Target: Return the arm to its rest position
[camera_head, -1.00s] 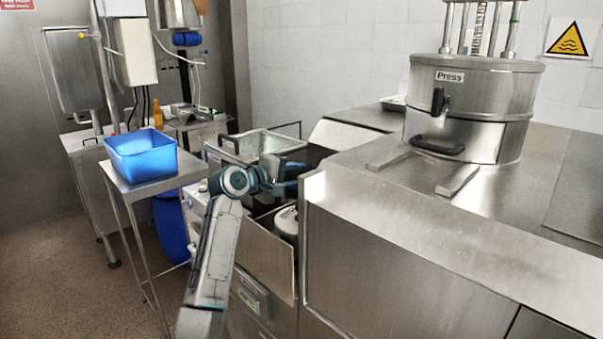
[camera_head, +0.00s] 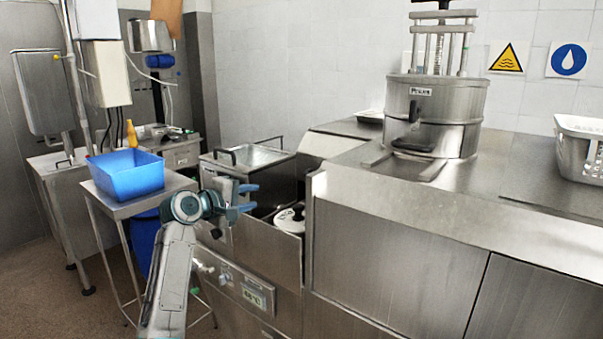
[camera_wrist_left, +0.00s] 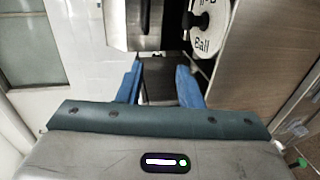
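My left arm comes in from the bottom left of the head view. Its gripper (camera_head: 247,198) has blue fingers, held apart with nothing between them. It is in front of the open steel well, left of a round white lid (camera_head: 290,219). In the left wrist view the two blue fingers (camera_wrist_left: 160,85) are also apart and empty. The white lid (camera_wrist_left: 207,35) with a black knob and partly readable lettering shows beyond them at the upper right. My right gripper is in neither view.
A blue tub (camera_head: 128,174) stands on a small steel table at left. A steel press (camera_head: 437,115) stands on the counter (camera_head: 340,185). A white perforated basket (camera_head: 580,150) is at the far right. A steel basin (camera_head: 255,158) with a handle is behind my gripper.

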